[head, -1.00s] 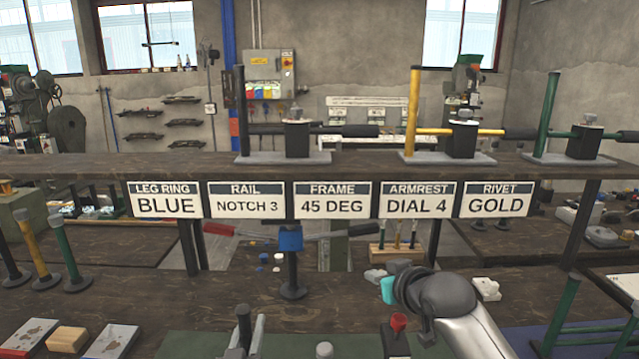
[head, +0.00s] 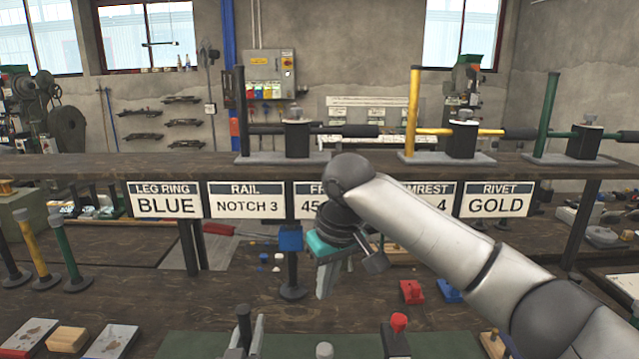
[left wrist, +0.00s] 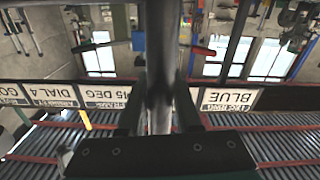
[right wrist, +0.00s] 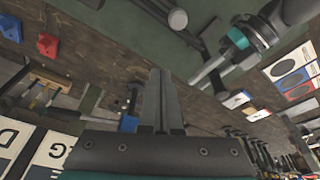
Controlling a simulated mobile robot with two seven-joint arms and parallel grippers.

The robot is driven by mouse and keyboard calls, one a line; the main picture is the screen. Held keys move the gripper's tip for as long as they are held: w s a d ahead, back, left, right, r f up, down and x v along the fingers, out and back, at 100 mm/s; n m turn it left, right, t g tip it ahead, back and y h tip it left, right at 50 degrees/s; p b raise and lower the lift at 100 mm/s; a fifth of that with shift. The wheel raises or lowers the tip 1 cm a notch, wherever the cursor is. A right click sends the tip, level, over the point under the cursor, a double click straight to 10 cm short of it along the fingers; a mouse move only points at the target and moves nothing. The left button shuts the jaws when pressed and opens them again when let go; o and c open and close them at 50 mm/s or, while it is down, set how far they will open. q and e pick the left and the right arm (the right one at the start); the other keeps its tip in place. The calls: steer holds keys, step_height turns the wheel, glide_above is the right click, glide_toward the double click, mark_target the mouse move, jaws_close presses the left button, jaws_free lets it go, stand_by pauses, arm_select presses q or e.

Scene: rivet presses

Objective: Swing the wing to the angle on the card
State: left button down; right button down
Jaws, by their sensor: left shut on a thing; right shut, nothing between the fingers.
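The FRAME card (head: 308,202) sits on the shelf edge. It read 45 DEG a second ago; my right arm now covers part of it. My left gripper (head: 246,342) is low in the head view, shut on a dark tube (head: 244,322). In the left wrist view the tube (left wrist: 160,75) runs between the fingers. I cannot tell whether this tube is the wing. My right gripper (head: 326,280) is shut and empty, pointing down over the bench just right of a dark post with a blue collar (head: 291,240). Its closed fingers show in the right wrist view (right wrist: 162,90).
A red-topped lever (head: 398,322) and a grey knob (head: 323,350) stand at the front. A red block (head: 411,292) and a blue block (head: 448,290) lie right of my right gripper. Upright posts (head: 68,255) stand at left. The shelf (head: 120,167) crosses above the bench.

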mark_target(324, 357)
step_height(324, 357, down, 10)
stand_by(0.6)
steer(key=shift+s, duration=0.15)
stand_by(1.8)
steer(key=shift+s+a, duration=0.15)
steer(key=shift+s, duration=1.4)
steer(key=shift+s, duration=0.75)
steer(key=shift+s, duration=0.65)
